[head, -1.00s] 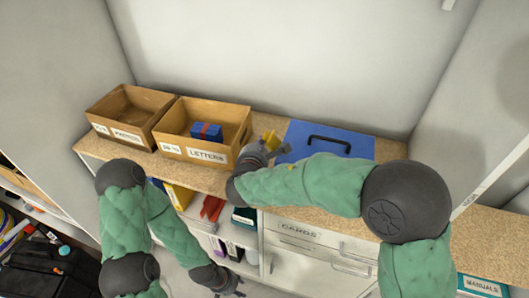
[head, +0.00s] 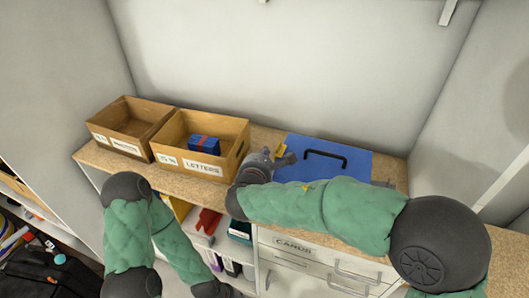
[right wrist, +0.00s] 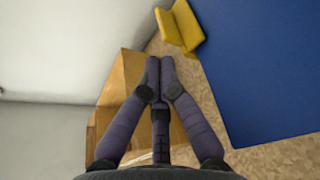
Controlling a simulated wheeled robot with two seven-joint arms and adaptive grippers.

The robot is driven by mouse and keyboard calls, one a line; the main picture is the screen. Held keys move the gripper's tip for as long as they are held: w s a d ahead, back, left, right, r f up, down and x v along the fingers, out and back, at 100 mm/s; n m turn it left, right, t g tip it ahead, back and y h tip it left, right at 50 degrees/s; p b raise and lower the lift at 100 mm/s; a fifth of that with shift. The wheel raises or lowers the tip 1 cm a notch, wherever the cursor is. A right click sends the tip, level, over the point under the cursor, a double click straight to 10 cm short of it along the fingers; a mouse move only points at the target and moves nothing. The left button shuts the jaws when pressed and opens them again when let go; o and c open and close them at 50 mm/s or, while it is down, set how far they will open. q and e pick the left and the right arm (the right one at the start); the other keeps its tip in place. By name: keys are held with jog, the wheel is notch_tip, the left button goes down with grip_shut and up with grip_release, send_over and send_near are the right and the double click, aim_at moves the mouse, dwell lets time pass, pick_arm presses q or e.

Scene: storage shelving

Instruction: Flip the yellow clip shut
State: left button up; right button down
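The yellow clip shows in the right wrist view (right wrist: 180,25) as two yellow plates, one standing at an angle to the other, so it looks open. It sits beside the edge of the blue case (right wrist: 265,60). In the head view only a small part of the clip (head: 280,150) shows behind my right gripper (head: 285,160). That gripper (right wrist: 159,62) is shut and empty, its fingertips together a little short of the clip. The blue case (head: 357,170) has a black handle on top. My left gripper is out of view; only its arm shows at lower left.
An open box labelled LETTERS (head: 207,172), holding a blue block with a red band (head: 204,145), stands left of my right gripper. Another open box (head: 120,140) stands farther left. Drawers labelled CARDS (head: 293,246) are below the counter. The wall is behind.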

jog(key=v, duration=1.1)
